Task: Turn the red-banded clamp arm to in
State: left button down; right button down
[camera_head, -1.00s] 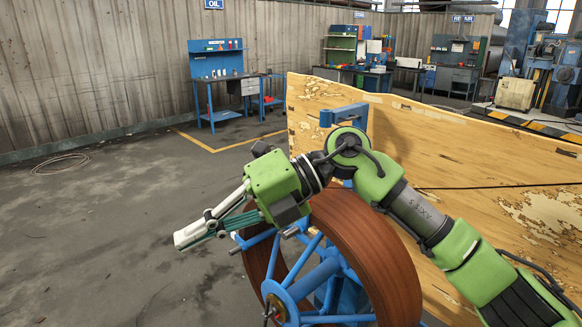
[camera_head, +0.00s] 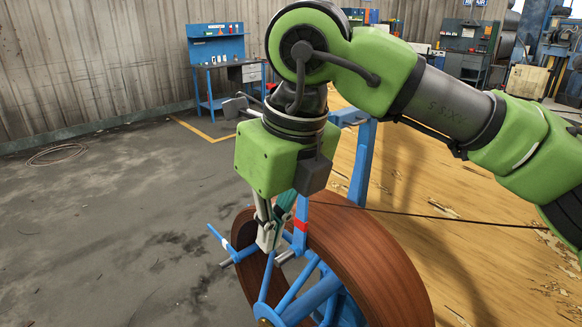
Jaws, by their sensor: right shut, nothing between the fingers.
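The blue clamp arm with a red band (camera_head: 301,226) stands upright at the near-left rim of the brown ring (camera_head: 365,240), on a blue spoked frame (camera_head: 312,298). My right gripper (camera_head: 266,243) points down just left of the clamp arm, with its fingers together and nothing between them. The fingertips are close to the clamp arm and the ring's edge; I cannot tell if they touch. A second blue arm with a white band (camera_head: 226,244) slants to the left of my fingers. My left gripper is not in view.
A dark line runs across to the right. A blue workbench (camera_head: 215,75) is far back. The floor on the left is clear except for a distant cable coil.

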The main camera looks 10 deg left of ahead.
aim_at(301, 223)
jog(key=i, duration=0.95)
